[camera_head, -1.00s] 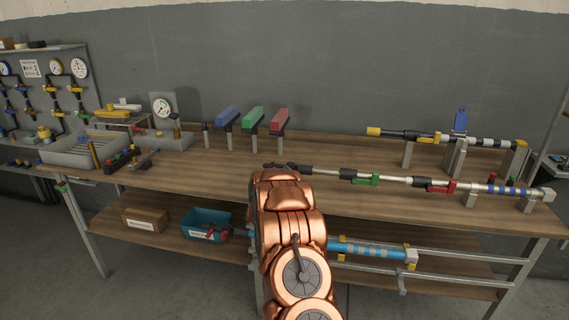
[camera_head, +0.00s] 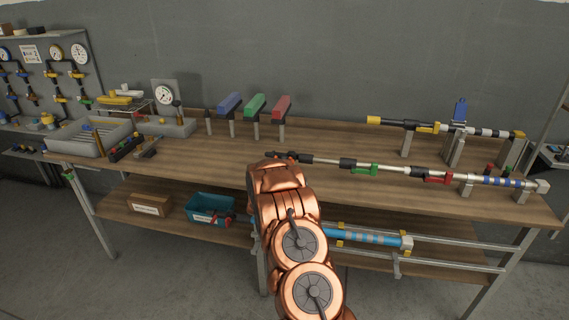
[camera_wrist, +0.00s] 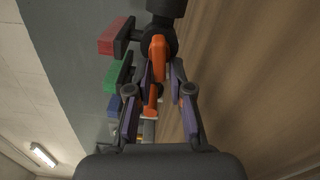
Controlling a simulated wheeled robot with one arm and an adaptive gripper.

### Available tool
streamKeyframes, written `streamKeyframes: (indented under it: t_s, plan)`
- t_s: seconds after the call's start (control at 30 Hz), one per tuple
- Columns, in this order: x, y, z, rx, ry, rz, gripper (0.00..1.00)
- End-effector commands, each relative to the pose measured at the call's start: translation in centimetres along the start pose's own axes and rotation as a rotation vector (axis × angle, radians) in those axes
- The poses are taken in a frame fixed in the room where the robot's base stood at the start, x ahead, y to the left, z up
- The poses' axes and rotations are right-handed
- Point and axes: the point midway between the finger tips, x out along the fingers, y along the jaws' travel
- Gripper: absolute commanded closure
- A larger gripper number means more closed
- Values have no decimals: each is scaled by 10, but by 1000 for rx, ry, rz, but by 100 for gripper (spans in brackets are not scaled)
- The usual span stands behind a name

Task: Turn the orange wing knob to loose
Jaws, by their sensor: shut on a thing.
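The orange wing knob (camera_wrist: 158,54) shows in the wrist view, with a black round fitting behind it. My gripper (camera_wrist: 162,74) has its purple fingers on either side of the knob and is shut on it. More orange (camera_wrist: 151,98) shows lower down between the fingers; I cannot tell whether it is the same part. In the head view my copper arm hides the gripper and the knob. A long pole (camera_head: 395,171) with black, green and red clamps runs right from behind my arm. Any loose marking on the knob cannot be read.
Blue (camera_head: 229,102), green (camera_head: 255,105) and red (camera_head: 282,106) blocks stand on posts at the back of the bench. A second pole (camera_head: 395,122) rests on stands behind right. A grey tray (camera_head: 88,150) stands left; a teal bin (camera_head: 210,218) is on the lower shelf.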

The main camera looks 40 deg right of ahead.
Motion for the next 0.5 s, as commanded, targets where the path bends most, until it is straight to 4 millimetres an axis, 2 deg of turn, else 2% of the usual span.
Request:
streamKeyframes:
  t_s: [0.5]
  plan:
    - [0, -2, 0, -55, -1, -2, 100]
